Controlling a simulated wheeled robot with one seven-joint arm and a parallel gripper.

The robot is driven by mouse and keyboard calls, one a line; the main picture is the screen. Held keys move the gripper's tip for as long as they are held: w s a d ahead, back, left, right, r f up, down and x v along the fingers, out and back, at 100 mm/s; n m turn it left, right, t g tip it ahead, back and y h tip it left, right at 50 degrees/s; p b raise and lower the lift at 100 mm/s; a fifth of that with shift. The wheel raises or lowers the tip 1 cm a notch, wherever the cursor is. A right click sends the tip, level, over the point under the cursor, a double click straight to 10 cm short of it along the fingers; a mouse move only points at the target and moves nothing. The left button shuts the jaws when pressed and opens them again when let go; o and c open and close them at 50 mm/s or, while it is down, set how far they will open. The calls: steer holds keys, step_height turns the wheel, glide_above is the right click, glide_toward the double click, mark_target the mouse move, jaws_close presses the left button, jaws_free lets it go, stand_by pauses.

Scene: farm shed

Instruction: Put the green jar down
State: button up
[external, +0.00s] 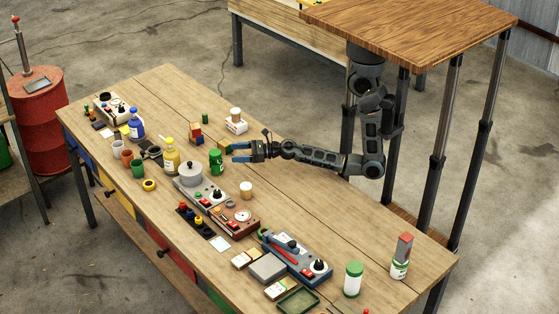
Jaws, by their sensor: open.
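A green jar (216,162) stands upright on the wooden workbench (335,226), near its middle. My gripper (233,152) is low over the bench just to the right of this jar, its fingers pointing left towards it. The gripper is open and looks empty. The fingertips are very close to the jar; I cannot tell whether they touch it. A larger jar with a green top and white lower part (353,280) stands near the front right of the bench.
Coloured blocks (196,133) and a white-and-brown cup (236,115) are behind. A blue-grey device (296,258) lies in front. Bare wood lies right of the gripper.

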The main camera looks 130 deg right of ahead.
steer(key=a+m+y, duration=0.1)
steer(key=a, duration=0.3)
steer(key=a+f+m+t+y, duration=0.1)
steer(key=a+m, duration=0.1)
steer(key=a, duration=0.3)
steer(key=s+a+m+y, duration=0.1)
steer(key=a+m, duration=0.1)
steer(key=a, duration=0.2)
steer(key=shift+a+f+t, duration=0.15)
steer(key=shift+a+t, duration=0.2)
steer(key=shift+t, duration=0.05)
steer(key=s+a+m, duration=0.1)
steer(key=a, duration=0.2)
steer(key=s+a+m+y, duration=0.1)
steer(key=a+m, duration=0.1)
steer(key=s+a+m+y, duration=0.1)
steer(key=a+m, duration=0.1)
steer(key=a, duration=0.1)
steer(key=shift+s+a+t, duration=0.2)
steer(key=shift+a+t, duration=0.1)
steer(key=shift+t, duration=0.1)
steer(key=s+a+r+m+g+y, duration=0.1)
steer(key=s+a+r+m+y, duration=0.1)
steer(key=s+a+m, duration=0.4)
steer(key=s+a+r+m+g+y, duration=0.1)
steer(key=s+a+m, duration=0.5)
steer(key=s+m, duration=0.6)
steer(key=shift+r+m+g+y, duration=0.3)
steer(key=shift+r+m+y, duration=0.2)
steer(key=shift+r+y, duration=0.5)
